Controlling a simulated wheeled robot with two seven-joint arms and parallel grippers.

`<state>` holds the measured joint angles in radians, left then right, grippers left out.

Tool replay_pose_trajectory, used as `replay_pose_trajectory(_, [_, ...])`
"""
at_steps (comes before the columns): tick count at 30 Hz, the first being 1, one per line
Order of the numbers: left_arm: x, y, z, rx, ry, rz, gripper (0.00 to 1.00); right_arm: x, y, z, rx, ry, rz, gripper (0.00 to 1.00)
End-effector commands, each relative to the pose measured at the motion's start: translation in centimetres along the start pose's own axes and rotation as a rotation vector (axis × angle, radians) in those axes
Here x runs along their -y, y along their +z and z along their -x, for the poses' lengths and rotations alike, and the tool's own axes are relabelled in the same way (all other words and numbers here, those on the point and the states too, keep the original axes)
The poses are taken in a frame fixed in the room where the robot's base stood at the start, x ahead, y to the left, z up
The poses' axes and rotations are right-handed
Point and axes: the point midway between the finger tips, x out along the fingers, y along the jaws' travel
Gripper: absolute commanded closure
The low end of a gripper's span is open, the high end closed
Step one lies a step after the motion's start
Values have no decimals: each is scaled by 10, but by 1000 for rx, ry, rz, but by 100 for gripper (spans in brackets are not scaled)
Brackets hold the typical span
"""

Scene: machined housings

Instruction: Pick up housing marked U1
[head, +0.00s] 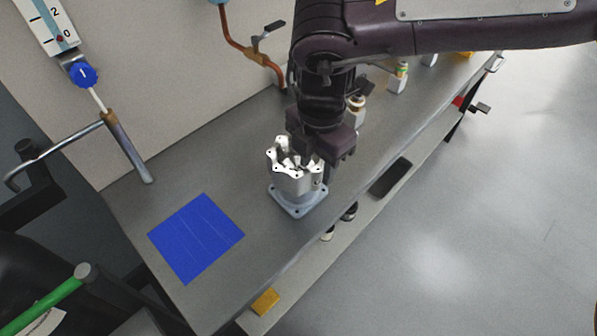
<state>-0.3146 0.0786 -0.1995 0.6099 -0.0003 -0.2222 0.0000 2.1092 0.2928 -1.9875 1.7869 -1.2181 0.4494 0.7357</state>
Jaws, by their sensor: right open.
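A light-metal housing (296,187) with a square grey base flange and a scalloped open top stands upright on the grey bench, near its front edge. I cannot read a U1 mark on it. My right gripper (318,158) comes down from above at the housing's upper right side. It is open, and its dark body hides part of the housing's top right rim. Whether its fingers touch the housing cannot be seen. My left gripper is not in view.
A blue square mat (196,238) lies left of the housing on the grey bench (262,248). Several small fittings (397,78) stand behind my right arm. A copper pipe with a valve (252,48) is at the back. A lower shelf (318,262) holds a yellow block (265,301).

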Motion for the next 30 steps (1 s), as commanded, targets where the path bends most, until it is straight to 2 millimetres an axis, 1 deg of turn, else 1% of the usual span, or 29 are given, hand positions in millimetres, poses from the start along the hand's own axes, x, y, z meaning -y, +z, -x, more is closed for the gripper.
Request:
replay_pose_trajectory(1, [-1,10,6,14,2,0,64,0,1,-6,0,-4,0,58])
replay_pose_trajectory(2, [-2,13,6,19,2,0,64,0,1,-11,0,-3,1,58])
replay_pose_trajectory(4, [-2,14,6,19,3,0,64,0,1,-20,0,-3,0,58])
replay_pose_trajectory(7, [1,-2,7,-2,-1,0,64,0,1,-27,0,0,0,58])
replay_pose_trajectory(9, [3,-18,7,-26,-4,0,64,0,1,-29,1,0,0,58])
replay_pose_trajectory(11, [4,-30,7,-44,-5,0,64,0,1,-29,0,0,0,58])
replay_pose_trajectory(12, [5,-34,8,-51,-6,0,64,0,1,-29,0,0,0,58])
replay_pose_trajectory(14, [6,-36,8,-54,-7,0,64,0,1,-28,0,0,0,58])
replay_pose_trajectory(17, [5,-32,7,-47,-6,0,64,0,1,-28,0,0,0,71])
replay_pose_trajectory(21, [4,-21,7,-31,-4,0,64,-1,1,-28,0,1,0,89])
replay_pose_trajectory(24, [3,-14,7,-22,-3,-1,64,-1,1,-28,0,1,0,100])
replay_pose_trajectory(30, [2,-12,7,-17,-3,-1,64,-1,1,-28,0,1,0,100])
